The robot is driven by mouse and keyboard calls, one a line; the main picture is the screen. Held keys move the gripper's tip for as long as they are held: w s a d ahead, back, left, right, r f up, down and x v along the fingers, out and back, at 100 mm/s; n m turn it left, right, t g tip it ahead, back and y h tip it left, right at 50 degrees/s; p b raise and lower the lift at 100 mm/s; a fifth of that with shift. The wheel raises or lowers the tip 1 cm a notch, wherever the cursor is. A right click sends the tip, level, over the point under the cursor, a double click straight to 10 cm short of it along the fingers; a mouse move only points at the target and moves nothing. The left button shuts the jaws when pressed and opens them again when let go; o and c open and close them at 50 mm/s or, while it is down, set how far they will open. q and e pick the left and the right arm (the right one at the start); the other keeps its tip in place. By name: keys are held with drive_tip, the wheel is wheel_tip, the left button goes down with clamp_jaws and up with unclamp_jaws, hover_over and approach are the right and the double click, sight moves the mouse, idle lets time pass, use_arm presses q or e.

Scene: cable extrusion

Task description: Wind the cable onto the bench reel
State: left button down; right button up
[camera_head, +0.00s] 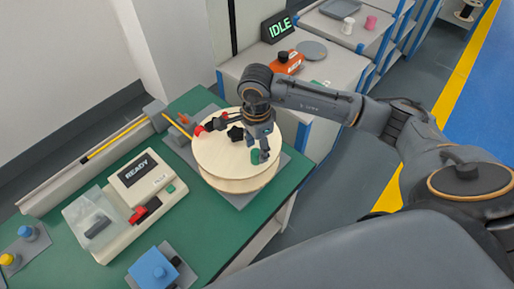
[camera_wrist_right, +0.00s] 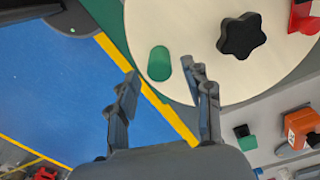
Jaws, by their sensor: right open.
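The bench reel (camera_head: 236,165) has pale wooden flanges and lies flat on a grey plate on the green bench. A black star knob (camera_wrist_right: 241,36) sits on its top face, and a green handle (camera_wrist_right: 159,63) stands near its rim. The handle also shows in the head view (camera_head: 257,157). My right gripper (camera_wrist_right: 159,75) is open, pointing down over the reel, its fingertips on either side of the handle in the wrist view; contact cannot be told. A yellow-orange cable (camera_head: 115,138) runs along the trough toward the reel. My left gripper is out of view.
A beige machine (camera_head: 150,180) reading READY, with red and green controls, stands left of the reel. A blue box (camera_head: 153,270) sits at the front. An IDLE display (camera_head: 279,27) and an orange device (camera_head: 287,63) stand on the grey cabinet behind.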

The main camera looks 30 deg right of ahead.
drive_tip(key=shift+f, duration=1.4)
clamp_jaws()
